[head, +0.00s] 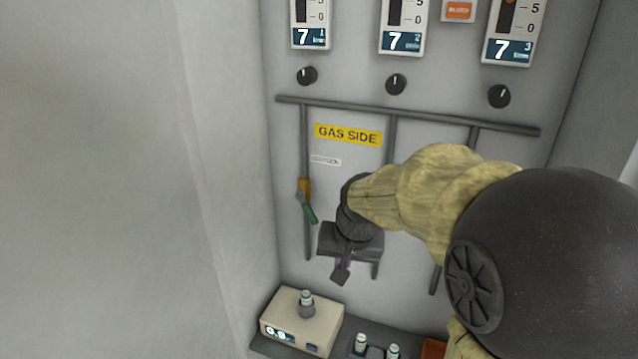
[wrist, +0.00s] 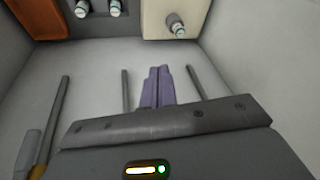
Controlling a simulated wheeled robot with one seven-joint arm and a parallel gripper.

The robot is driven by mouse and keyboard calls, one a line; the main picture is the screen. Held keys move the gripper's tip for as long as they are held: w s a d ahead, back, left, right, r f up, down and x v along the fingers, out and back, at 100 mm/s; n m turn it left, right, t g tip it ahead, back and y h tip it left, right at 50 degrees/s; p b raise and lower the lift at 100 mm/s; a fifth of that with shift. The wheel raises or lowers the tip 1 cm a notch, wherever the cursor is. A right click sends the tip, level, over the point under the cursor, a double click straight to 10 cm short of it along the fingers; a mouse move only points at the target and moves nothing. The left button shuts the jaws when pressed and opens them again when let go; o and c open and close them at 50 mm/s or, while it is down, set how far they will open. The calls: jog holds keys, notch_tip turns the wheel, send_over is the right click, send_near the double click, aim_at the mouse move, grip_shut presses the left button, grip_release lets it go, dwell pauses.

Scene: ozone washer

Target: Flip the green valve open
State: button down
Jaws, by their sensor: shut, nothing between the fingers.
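The green valve handle (head: 310,213) hangs from a brass-coloured fitting (head: 304,188) on the left vertical pipe. It points down and slightly right, at an angle to the pipe. My gripper (head: 341,276) is to the right of the valve and lower, in front of the panel. It is apart from the handle in the picture; the depth gap is hard to judge. In the wrist view the purple-grey fingers of my gripper (wrist: 157,85) are together with nothing between them. I cannot make out the green handle there.
A beige box (head: 301,322) with a display stands at the lower left on a ledge, with small white-capped fittings (head: 361,342) to its right. A yellow GAS SIDE label (head: 348,135) is above the valve. The left wall (head: 225,200) is close to the valve pipe.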

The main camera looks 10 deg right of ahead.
jog(key=w+d+r+m+p, duration=0.1)
jog(key=w+r+p, duration=0.1)
jog(key=r, duration=0.6)
jog(key=w+d+r+m+t+p, duration=0.1)
jog(key=w+r, duration=0.2)
jog(key=r, duration=0.6)
jog(key=shift+r+m+y+p, duration=0.15)
jog(key=shift+m+y+p, duration=0.15)
jog(key=shift+m+p, duration=0.1)
jog(key=shift+w, duration=0.1)
jog(key=p, duration=0.3)
send_near(307, 207)
jog(key=d+f, duration=0.4)
jog(key=f, duration=0.1)
jog(key=w+a+f+p, duration=0.1)
jog(key=w+a+f, duration=0.1)
jog(key=shift+w+a+p, duration=0.25)
jog(key=shift+w+p, duration=0.05)
jog(key=shift+w, duration=0.05)
jog(key=shift+w+f+b, duration=0.15)
jog(key=shift+f+b, duration=0.1)
jog(key=shift+b, duration=0.4)
